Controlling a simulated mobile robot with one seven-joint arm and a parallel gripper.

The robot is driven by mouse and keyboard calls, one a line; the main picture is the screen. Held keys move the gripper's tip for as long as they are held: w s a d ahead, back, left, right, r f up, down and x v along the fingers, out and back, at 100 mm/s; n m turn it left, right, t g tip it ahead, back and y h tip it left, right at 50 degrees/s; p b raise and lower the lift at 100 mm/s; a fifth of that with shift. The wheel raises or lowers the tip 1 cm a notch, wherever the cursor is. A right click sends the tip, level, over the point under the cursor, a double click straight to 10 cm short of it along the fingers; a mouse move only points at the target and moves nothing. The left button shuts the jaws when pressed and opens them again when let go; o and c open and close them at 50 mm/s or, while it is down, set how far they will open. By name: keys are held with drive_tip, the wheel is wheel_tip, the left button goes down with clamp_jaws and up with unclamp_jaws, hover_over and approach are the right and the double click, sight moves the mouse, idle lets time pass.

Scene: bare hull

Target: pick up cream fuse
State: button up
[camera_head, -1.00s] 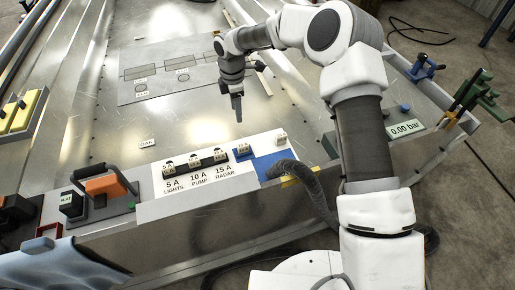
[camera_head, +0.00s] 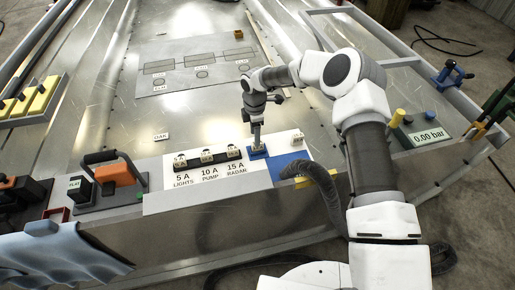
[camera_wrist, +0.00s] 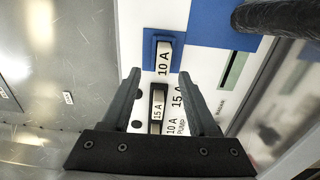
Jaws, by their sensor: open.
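A cream fuse marked 10 A (camera_wrist: 163,57) sits in a small blue holder (camera_wrist: 149,48) in the wrist view. My gripper (camera_wrist: 159,77) is open, its two fingers pointing toward the holder with nothing between the tips. In the head view my gripper (camera_head: 257,140) hangs just over the blue holder (camera_head: 258,155) and hides the fuse there. Whether the fingers touch anything cannot be told. A 15 A fuse (camera_wrist: 157,110) sits in a black socket nearer the gripper's palm.
The white panel (camera_head: 208,184) carries a black fuse row labelled LIGHTS, PUMP and RADAR. Bare metal lies behind.

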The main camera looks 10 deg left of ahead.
wheel_tip(320, 180, down, 5)
drive_tip(key=shift+s+d+f+b, duration=0.1)
drive_tip(key=shift+s+d+b, duration=0.05)
drive_tip(key=shift+b, duration=0.75)
clamp_jaws()
